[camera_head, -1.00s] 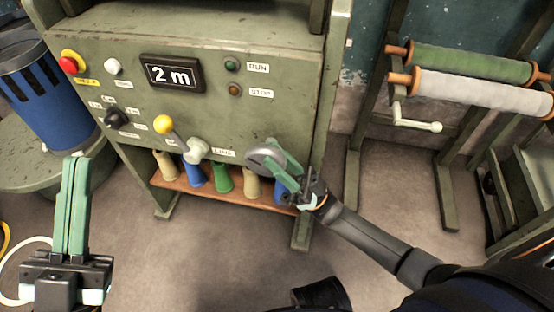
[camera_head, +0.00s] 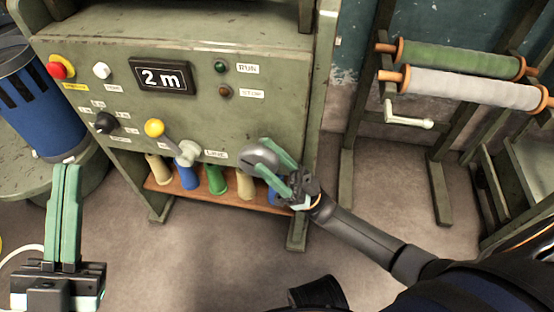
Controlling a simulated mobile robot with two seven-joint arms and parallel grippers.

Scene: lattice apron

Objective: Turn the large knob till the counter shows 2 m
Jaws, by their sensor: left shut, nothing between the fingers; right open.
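The counter (camera_head: 162,77) on the green machine panel reads "2 m". The large grey knob (camera_head: 260,155) sits low on the right of the panel. My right gripper (camera_head: 272,160) is open at the knob, its green fingers over the knob's right side; I cannot tell whether they touch it. Part of the knob is hidden behind the fingers. A small black knob (camera_head: 104,122) with labels around it sits on the panel's left. My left gripper (camera_head: 68,168) is shut and empty, held up at the lower left, apart from the panel.
A yellow-tipped lever (camera_head: 155,128), a red button (camera_head: 61,67) and a white button (camera_head: 101,71) are on the panel. Several spools (camera_head: 217,180) stand on a shelf below. A blue bin (camera_head: 42,105) stands left, a rack with green and white rolls (camera_head: 470,88) right.

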